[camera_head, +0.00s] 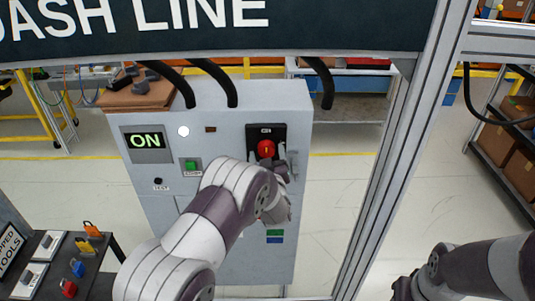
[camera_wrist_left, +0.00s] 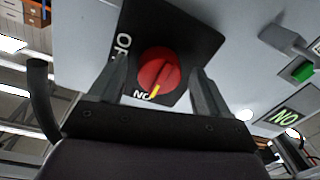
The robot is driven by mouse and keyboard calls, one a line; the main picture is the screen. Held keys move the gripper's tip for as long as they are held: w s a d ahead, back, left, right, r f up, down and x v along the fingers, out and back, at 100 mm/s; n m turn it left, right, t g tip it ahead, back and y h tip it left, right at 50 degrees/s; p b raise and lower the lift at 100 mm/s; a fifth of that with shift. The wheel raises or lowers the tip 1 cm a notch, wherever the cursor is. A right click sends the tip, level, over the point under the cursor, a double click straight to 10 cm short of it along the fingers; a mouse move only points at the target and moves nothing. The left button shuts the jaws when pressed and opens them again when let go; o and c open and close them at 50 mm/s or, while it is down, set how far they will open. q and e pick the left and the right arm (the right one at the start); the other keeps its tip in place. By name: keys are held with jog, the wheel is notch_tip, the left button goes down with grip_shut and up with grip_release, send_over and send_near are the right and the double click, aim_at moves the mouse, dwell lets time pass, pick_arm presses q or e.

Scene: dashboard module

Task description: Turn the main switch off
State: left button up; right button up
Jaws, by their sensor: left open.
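The main switch is a red round knob (camera_head: 266,149) on a black plate (camera_head: 279,133) at the upper right of the grey cabinet's front. In the left wrist view the knob (camera_wrist_left: 160,68) has its yellow mark at the ON label; the OFF label is at the left of the plate. My left gripper (camera_head: 279,168) is at the switch, open, with one finger on each side of the knob in the wrist view (camera_wrist_left: 160,80). I cannot tell whether the fingers touch it. My right gripper (camera_head: 404,288) is low at the right, its jaws unclear.
The grey cabinet (camera_head: 225,110) bears a display (camera_head: 146,141) reading ON, a lit white lamp (camera_head: 183,131) and a green button (camera_head: 191,166). A frame post (camera_head: 395,170) stands right of it. A table with padlocks (camera_head: 77,268) is at lower left.

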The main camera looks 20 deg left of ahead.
pick_arm(q)
jog(key=c, duration=1)
jog(key=shift+c, duration=0.2)
jog(key=shift+f, duration=0.1)
jog(key=m+b, duration=0.2)
jog(key=m, duration=0.1)
jog(key=shift+f, duration=0.1)
jog(key=m+b, duration=0.2)
jog(key=m, duration=0.3)
jog(key=shift+a, duration=0.1)
jog(key=m+b, duration=0.1)
jog(key=m, duration=0.3)
jog(key=shift+m+t+b, duration=0.3)
jog(key=shift+m+t, duration=0.1)
jog(key=m+h, duration=0.1)
jog(key=m, duration=0.4)
jog(key=shift+a+m+b, duration=0.15)
jog(key=shift+m+b, duration=0.15)
jog(key=shift+m, duration=0.1)
jog(key=shift+s, duration=0.1)
